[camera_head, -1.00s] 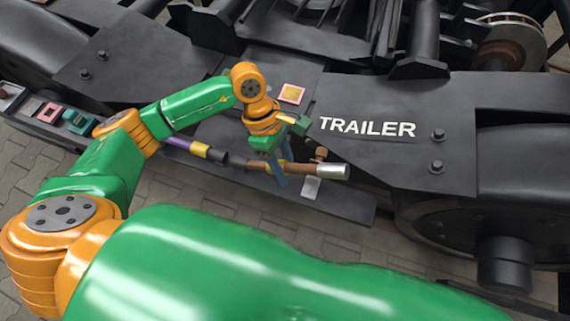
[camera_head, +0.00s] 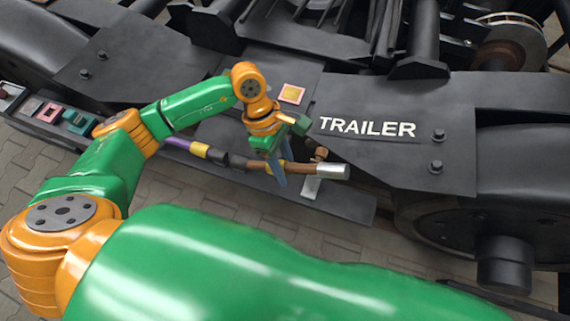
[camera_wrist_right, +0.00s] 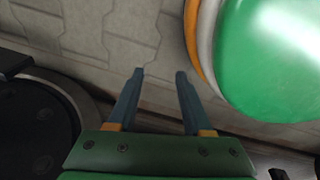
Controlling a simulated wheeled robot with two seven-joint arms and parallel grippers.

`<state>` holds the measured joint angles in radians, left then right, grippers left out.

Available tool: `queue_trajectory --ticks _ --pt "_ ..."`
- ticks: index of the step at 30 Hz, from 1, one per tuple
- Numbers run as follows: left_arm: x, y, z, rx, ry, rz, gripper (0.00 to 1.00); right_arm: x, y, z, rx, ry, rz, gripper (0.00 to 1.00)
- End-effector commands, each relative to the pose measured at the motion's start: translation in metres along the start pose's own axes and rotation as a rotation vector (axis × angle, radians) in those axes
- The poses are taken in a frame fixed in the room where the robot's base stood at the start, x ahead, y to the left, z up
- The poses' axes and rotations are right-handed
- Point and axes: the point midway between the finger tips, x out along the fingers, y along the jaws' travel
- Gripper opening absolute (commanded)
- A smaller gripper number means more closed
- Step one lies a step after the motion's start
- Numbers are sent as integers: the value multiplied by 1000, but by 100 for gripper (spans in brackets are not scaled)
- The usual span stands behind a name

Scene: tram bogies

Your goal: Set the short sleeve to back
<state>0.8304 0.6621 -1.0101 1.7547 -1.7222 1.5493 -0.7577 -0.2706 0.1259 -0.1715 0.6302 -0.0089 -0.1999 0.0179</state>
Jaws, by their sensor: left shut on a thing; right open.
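A bar lies along the dark ledge in the head view, with a purple length (camera_head: 178,143), a yellow band (camera_head: 199,149), a dark part (camera_head: 217,156), a brown tube (camera_head: 301,169) and a silver end sleeve (camera_head: 333,171). I cannot tell for certain which part is the short sleeve. My left gripper (camera_head: 278,172) points down over the brown tube, its blue fingers shut around it beside a small yellow band; the fingers partly hide the grip. My right gripper (camera_wrist_right: 160,76) is open and empty over grey paving in the right wrist view.
The dark TRAILER plate (camera_head: 390,155) stands just right of and behind the bar. A pink-framed yellow tile (camera_head: 292,94) sits behind my left gripper. Pink (camera_head: 49,112) and teal (camera_head: 80,121) blocks lie on the ledge at left. A pale tile (camera_head: 310,188) lies below the bar.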

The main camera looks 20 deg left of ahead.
Motion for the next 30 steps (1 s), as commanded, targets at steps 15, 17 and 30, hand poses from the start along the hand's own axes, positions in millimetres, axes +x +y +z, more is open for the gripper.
queue_trajectory --ticks 15,17,30 --pt "12 1 -68 -3 1 3 0 38 -12 -36 16 32 -12 50" --pt "10 1 -69 -1 1 2 0 37 -12 -37 15 32 -13 50" --pt "9 0 -68 -1 2 0 73 35 -12 -37 15 31 -12 50"
